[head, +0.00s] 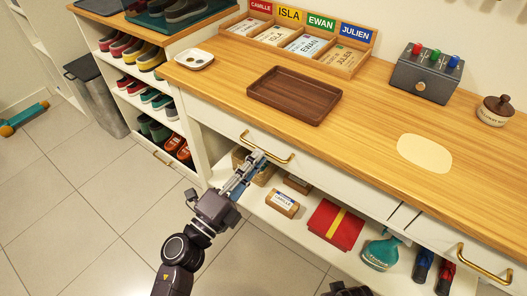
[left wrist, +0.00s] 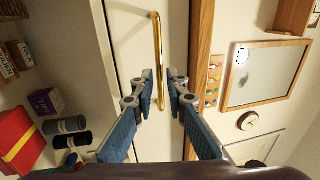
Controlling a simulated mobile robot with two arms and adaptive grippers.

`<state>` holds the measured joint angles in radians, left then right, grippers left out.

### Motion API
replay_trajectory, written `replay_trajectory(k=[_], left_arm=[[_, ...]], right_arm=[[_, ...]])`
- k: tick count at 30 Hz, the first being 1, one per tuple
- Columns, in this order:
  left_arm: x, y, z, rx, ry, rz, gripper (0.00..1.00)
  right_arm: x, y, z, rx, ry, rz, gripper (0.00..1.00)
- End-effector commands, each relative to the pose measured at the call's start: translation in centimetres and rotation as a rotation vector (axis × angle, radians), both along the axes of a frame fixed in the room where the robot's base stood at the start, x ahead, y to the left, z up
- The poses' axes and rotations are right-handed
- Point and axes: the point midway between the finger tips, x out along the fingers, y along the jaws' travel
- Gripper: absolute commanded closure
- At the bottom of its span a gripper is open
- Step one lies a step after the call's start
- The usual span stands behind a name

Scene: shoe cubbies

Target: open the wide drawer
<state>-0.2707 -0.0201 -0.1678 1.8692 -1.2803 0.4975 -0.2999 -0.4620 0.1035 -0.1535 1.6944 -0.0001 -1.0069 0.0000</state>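The wide drawer (head: 325,168) is in the white front under the wooden counter and looks shut. Its gold bar handle (head: 268,149) also shows in the left wrist view (left wrist: 157,45). My left gripper (head: 252,164) is just in front of the handle's left part, fingers pointing at the drawer. In the left wrist view the two fingers (left wrist: 162,80) are apart, with the handle showing in the gap between them. I cannot tell whether they touch it. A small dark part at the bottom edge of the head view may be my right arm; its fingers are not visible.
A brown tray (head: 295,95) lies on the counter above the drawer. Another gold-handled drawer (head: 440,240) is at right.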

Motion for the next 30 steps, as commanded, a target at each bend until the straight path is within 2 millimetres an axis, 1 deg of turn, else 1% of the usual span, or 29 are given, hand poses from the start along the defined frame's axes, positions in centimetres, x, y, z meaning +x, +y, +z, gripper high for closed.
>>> replay_trajectory(k=[3, 6, 9, 17, 21, 30], left_arm=[[1.4, -1.1, 0.5, -0.001, -0.002, -0.001, 0.87], [2.3, -1.6, 0.6, -0.001, 0.000, 0.000, 0.87], [2.7, -1.9, 0.6, 0.000, 0.001, 0.001, 0.87], [2.8, -2.0, 0.6, 0.000, 0.002, 0.001, 0.87], [2.8, -2.0, 0.6, 0.000, 0.002, 0.000, 1.00], [2.7, -2.0, 0.5, 0.000, 0.003, 0.000, 1.00]], right_arm=[[-0.2, 0.0, -0.4, 0.001, 0.001, 0.000, 1.00], [-0.3, 0.0, -0.6, 0.000, 0.004, 0.001, 1.00], [-0.3, 0.0, -0.7, 0.000, 0.004, 0.001, 1.00], [-0.3, 0.0, -0.8, 0.000, 0.004, 0.001, 1.00], [-0.3, 0.0, -0.8, 0.000, 0.004, 0.001, 1.00], [-0.3, 0.0, -0.8, 0.000, 0.003, 0.001, 1.00]])
